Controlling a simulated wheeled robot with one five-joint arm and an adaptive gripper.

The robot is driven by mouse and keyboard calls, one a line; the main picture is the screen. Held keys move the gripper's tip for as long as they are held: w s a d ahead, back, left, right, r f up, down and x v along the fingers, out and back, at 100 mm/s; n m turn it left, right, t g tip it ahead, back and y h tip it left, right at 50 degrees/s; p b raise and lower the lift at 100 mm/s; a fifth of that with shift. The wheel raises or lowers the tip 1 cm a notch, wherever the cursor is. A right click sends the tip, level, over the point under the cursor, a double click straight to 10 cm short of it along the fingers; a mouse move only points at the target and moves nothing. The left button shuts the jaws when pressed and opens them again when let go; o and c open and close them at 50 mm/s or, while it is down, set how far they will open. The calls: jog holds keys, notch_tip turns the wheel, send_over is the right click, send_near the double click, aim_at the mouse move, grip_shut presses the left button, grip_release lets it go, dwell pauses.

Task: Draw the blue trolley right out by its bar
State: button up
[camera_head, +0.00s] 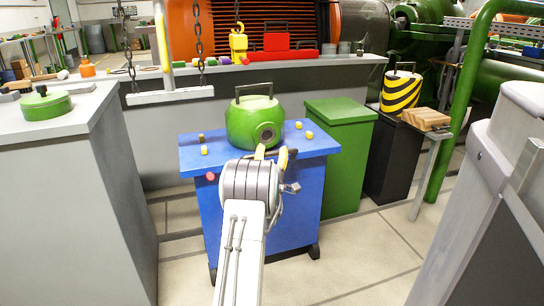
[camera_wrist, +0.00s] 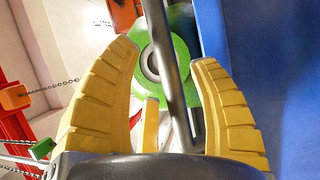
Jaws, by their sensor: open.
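The blue trolley (camera_head: 302,198) stands on the floor in the middle of the head view, and its blue surface fills the right of the wrist view (camera_wrist: 275,60). A green round casing (camera_head: 253,122) with a dark handle sits on its top. My gripper (camera_head: 271,155) is at the trolley's near side, with yellow fingers open. In the wrist view a grey bar (camera_wrist: 168,65) runs between the two open fingers (camera_wrist: 166,60). The fingers are around the bar, with gaps on both sides. In the head view my arm hides most of the bar.
A grey cabinet (camera_head: 125,180) stands at left of the trolley. A green cabinet (camera_head: 340,150) is close on its right, with a black stand (camera_head: 392,155) beyond. A grey bench (camera_head: 165,145) is behind. Open tiled floor (camera_head: 375,250) lies at front right. Small yellow pieces lie on the trolley top.

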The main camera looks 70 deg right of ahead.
jog(key=v, duration=1.2)
jog(key=shift+s, duration=0.1)
dwell(0.4)
jog(key=shift+w+x, duration=0.15)
jog(key=shift+x, duration=3.25)
jog(key=shift+w+x, duration=0.2)
jog(key=shift+x, duration=3.2)
jog(key=shift+o, duration=0.2)
jog(key=shift+f, duration=0.15)
grip_shut()
